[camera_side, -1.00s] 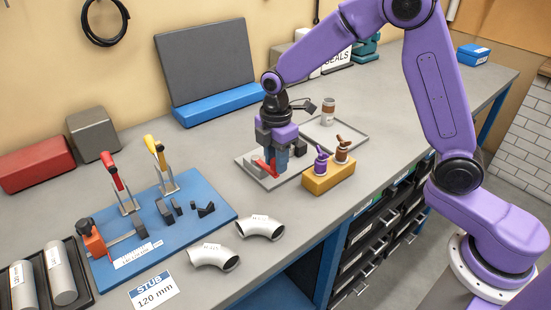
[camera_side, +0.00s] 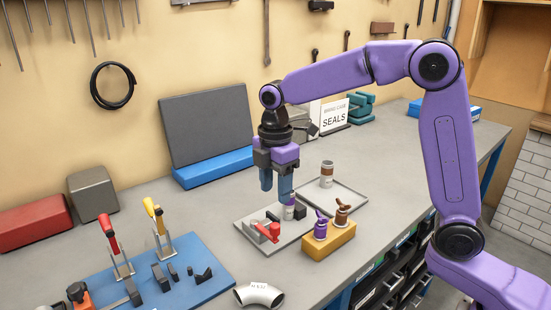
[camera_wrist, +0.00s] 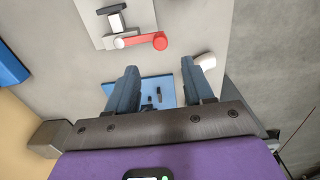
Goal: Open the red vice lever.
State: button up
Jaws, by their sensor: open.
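The red vice lever (camera_side: 266,232) lies low over the left part of a light grey plate (camera_side: 246,222), with a short upright red part at one end. In the wrist view, the red lever (camera_wrist: 148,41) points right from a pale round part, beside a dark T-shaped part (camera_wrist: 116,17). My gripper (camera_side: 275,192) is open and empty, pointing down above the plate, clear of the lever. Its blue fingers (camera_wrist: 158,88) are spread apart in the wrist view.
A yellow block (camera_side: 330,243) with purple and brown small levers stands right of the plate. A grey tray (camera_side: 350,196) with a cup-like cylinder (camera_side: 326,174) is behind. A blue board (camera_side: 205,282) with upright red-handled and yellow-handled clamps is at the left front.

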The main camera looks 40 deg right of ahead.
notch_tip(320, 180, up, 7)
dwell(0.3)
jog(key=shift+f, duration=0.1)
